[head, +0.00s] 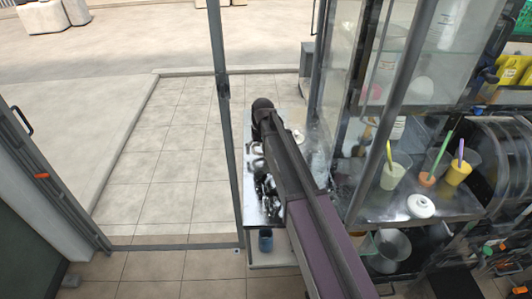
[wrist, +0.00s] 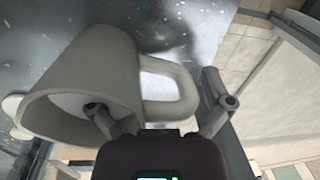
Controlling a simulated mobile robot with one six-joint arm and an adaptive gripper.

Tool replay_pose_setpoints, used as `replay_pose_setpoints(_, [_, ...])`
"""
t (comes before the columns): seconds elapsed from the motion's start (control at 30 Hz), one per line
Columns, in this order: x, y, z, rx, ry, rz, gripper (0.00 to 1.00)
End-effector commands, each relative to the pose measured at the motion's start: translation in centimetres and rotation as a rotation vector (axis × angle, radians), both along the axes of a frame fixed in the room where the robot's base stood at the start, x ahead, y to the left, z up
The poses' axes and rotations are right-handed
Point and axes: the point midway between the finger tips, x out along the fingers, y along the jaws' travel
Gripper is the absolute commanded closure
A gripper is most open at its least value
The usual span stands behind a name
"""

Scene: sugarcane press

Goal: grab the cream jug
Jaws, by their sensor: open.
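The cream jug (wrist: 85,80), pale grey-cream with a loop handle (wrist: 172,92), fills the left of the wrist view. Its open mouth faces the lower left of the picture. My gripper (wrist: 162,105) is open. Its left finger overlaps the jug's mouth, and its right finger is to the right of the handle. The jug wall and handle lie between the fingers; I cannot tell whether either finger touches. In the head view, my arm covers much of the metal counter (head: 254,208), and I cannot clearly pick out the jug there.
Small pale and dark items sit on the counter beside my arm. A blue cup (head: 266,240) is below its near end. Open tiled floor (head: 160,180) lies left.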

Motion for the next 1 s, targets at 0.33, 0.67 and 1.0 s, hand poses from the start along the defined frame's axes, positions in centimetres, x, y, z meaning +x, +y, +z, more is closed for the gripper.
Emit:
replay_pose_setpoints(0.33, [-0.01,0.03,0.02,0.0,0.0,0.0,0.0])
replay_pose_setpoints(0.67, [-0.01,0.05,0.02,0.0,0.0,0.001,0.42])
replay_pose_setpoints(1.0, [0.01,0.05,0.01,0.0,0.0,0.001,0.86])
